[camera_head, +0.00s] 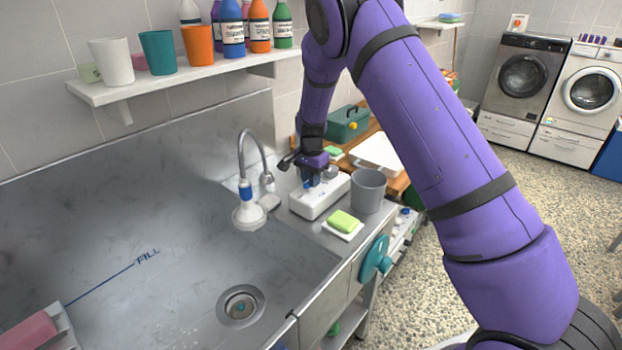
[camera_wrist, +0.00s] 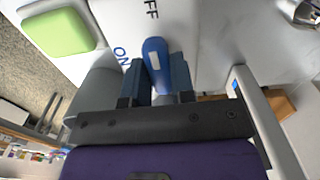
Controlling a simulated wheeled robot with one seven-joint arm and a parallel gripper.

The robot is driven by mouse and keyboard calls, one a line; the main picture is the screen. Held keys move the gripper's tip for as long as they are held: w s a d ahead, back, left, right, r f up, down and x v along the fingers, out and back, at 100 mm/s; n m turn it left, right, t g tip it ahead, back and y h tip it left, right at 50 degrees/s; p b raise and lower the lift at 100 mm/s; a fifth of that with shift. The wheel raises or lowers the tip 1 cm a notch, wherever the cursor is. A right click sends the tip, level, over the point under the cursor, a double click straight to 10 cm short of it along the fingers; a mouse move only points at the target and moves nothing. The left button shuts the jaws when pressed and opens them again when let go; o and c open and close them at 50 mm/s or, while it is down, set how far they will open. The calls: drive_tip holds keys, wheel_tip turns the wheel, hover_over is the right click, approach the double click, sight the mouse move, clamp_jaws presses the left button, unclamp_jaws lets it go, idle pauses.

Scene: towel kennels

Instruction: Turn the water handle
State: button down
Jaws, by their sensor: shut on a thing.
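The water handle is a blue lever with a small white mark (camera_wrist: 155,58), set on a white box (camera_head: 313,205) on the counter right of the faucet. In the wrist view, the lever points up toward the partly cut-off "OFF" lettering, with "ON" printed to its left. My gripper (camera_wrist: 157,78) has one blue finger on each side of the lever and is shut on it. In the head view my gripper (camera_head: 309,181) comes down from above onto the box, and the lever is mostly hidden there.
A grey cup (camera_head: 368,190) and a green soap on a dish (camera_head: 343,222) stand close by. A shelf (camera_head: 165,85) holds cups and bottles.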

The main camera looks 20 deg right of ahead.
drive_tip(key=n, duration=0.5)
drive_tip(key=shift+n, duration=0.3)
drive_tip(key=n, duration=0.5)
drive_tip(key=shift+n, duration=0.4)
drive_tip(key=c, duration=1)
unclamp_jaws()
drive_tip(key=shift+o, duration=0.2)
wheel_tip(320, 180, up, 11)
